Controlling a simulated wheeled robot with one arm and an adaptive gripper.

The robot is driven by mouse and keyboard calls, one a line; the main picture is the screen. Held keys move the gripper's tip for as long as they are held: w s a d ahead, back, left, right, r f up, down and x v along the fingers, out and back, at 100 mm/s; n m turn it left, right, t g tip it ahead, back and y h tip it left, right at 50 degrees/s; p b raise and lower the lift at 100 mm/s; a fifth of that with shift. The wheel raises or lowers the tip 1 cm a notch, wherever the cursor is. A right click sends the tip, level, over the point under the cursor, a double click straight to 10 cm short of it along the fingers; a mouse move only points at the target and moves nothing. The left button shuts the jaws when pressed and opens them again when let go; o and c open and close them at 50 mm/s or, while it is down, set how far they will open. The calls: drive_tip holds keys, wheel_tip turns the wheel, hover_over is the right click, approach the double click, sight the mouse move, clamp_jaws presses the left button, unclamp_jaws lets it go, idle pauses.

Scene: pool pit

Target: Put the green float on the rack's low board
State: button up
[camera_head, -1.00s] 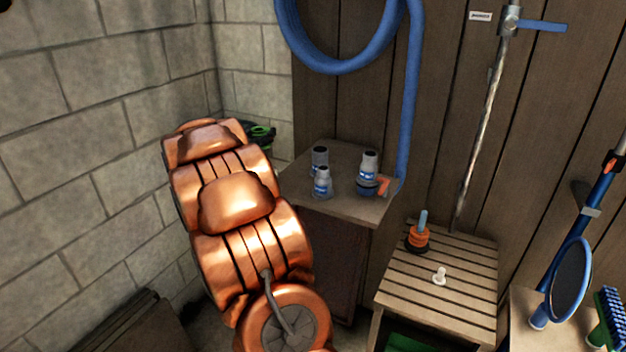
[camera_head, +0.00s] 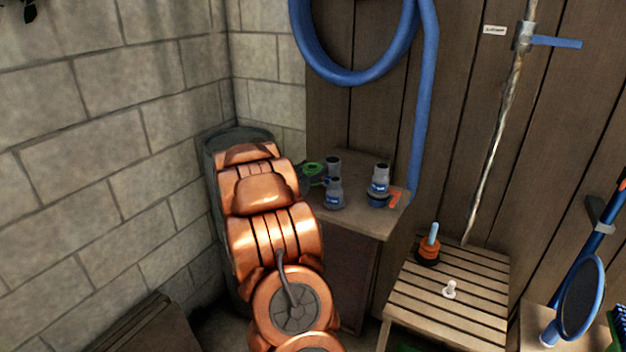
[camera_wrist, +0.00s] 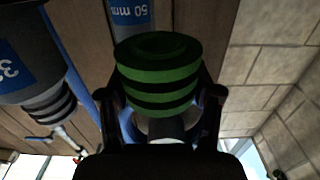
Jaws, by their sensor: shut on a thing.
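The green float (camera_wrist: 157,72) is a ribbed green disc stack in the wrist view, held between the two dark fingers of my gripper (camera_wrist: 150,95). In the head view the green float (camera_head: 312,168) shows small beside the end of my copper arm. My gripper (camera_head: 316,181) is there, partly hidden, over the left side of the cabinet top, close to the grey fittings. A slatted wooden stand (camera_head: 455,300) at the lower right, apart from the gripper, seems to be the rack. Its lower part is mostly out of the picture, so I cannot make out a low board.
Several grey fittings with blue labels (camera_head: 380,178) stand on the cabinet (camera_head: 372,222). An orange piece (camera_head: 395,199) lies beside them. An orange float with a blue handle (camera_head: 429,250) and a white peg (camera_head: 450,289) are on the slatted stand. A grey bin (camera_head: 213,165) stands behind my arm.

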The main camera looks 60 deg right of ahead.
drive_tip(key=shift+f+p, duration=0.4)
drive_tip(key=shift+f, duration=1.45)
drive_tip(key=shift+f, duration=0.15)
drive_tip(key=o, duration=1.2)
drive_tip(key=shift+o, duration=0.2)
drive_tip(key=shift+a, duration=0.2)
drive_tip(key=a+b, duration=0.3)
drive_tip(key=a, duration=0.8)
drive_tip(key=shift+s+a+r, duration=0.2)
drive_tip(key=shift+a, duration=0.1)
